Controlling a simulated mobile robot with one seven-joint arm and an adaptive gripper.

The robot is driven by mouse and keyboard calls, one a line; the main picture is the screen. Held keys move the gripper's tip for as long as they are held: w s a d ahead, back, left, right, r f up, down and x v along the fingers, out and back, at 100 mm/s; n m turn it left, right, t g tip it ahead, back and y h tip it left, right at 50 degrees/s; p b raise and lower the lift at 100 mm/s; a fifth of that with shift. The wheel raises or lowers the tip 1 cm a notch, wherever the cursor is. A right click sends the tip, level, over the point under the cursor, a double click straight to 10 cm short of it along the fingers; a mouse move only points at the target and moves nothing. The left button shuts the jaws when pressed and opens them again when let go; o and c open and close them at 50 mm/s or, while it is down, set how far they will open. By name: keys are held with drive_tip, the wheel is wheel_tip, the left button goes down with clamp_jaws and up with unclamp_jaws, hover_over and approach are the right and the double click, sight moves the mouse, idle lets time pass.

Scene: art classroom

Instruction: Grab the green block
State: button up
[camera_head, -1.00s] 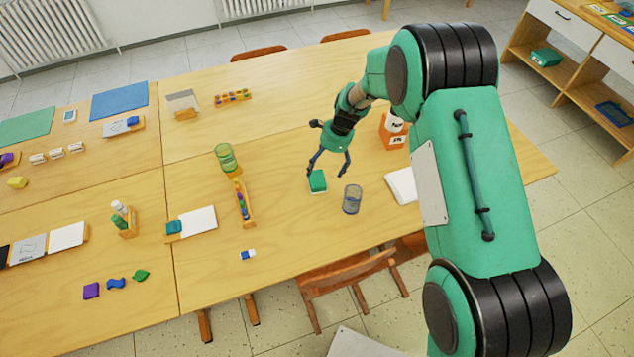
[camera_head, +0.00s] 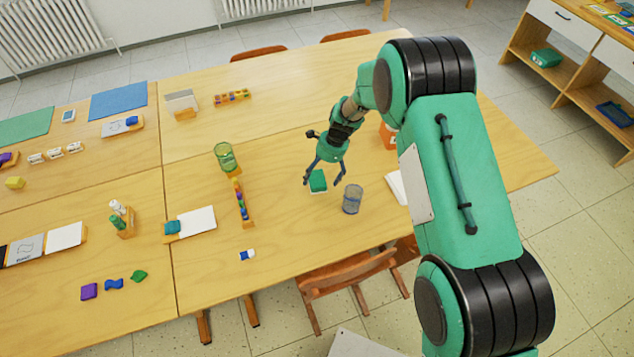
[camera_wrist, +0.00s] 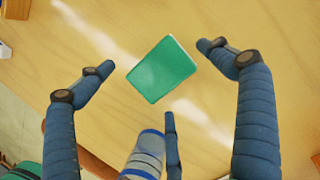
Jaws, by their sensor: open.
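The green block (camera_head: 318,180) lies on the wooden table with a thin white edge showing under it. In the wrist view the green block (camera_wrist: 162,69) sits between and beyond my spread fingers, apart from them. My gripper (camera_head: 322,184) is open above the block, pointing down, with its fingers on either side of it in the head view. In the wrist view my gripper (camera_wrist: 155,60) shows blue fingers with dark joints and nothing held.
A bead rack (camera_head: 241,203) and a green glass (camera_head: 225,157) are to the left. Bare wooden table (camera_head: 285,225) lies in front.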

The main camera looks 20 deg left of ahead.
drive_tip(key=shift+x, duration=1.05)
drive_tip(key=c, duration=1.5)
